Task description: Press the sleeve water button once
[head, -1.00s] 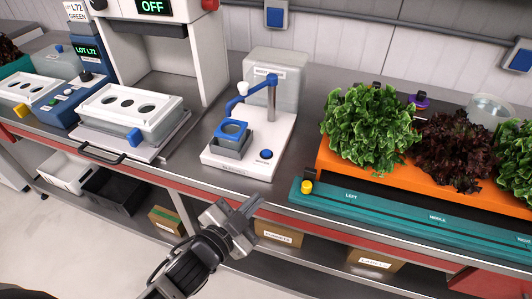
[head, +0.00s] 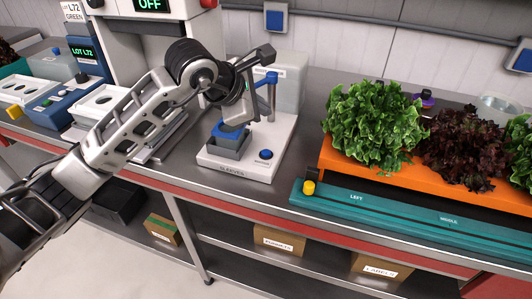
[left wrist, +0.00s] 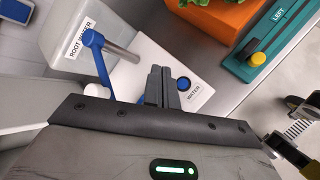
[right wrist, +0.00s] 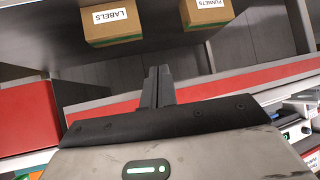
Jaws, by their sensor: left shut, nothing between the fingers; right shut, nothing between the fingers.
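The blue water button (head: 266,154) sits on the front right of the white sleever base (head: 240,168). It also shows in the left wrist view (left wrist: 184,84), beside a "WATER" label. My left gripper (head: 236,122) is shut and empty, above the station with its fingers pointing down. In the head view it is left of the button and covers part of the blue sleeve holder (head: 216,131). In the left wrist view the shut fingertips (left wrist: 160,70) appear just left of the button, which is unobstructed; contact does not show. My right gripper (right wrist: 158,72) is shut and empty, facing the bench front.
A blue spout arm (left wrist: 97,60) and the root water tank (left wrist: 72,35) stand close to my left gripper. Right of the station are a teal rail (head: 385,211) with a yellow knob (head: 309,187) and an orange tray (head: 348,159) of lettuces. Labelled boxes (head: 279,240) sit below.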

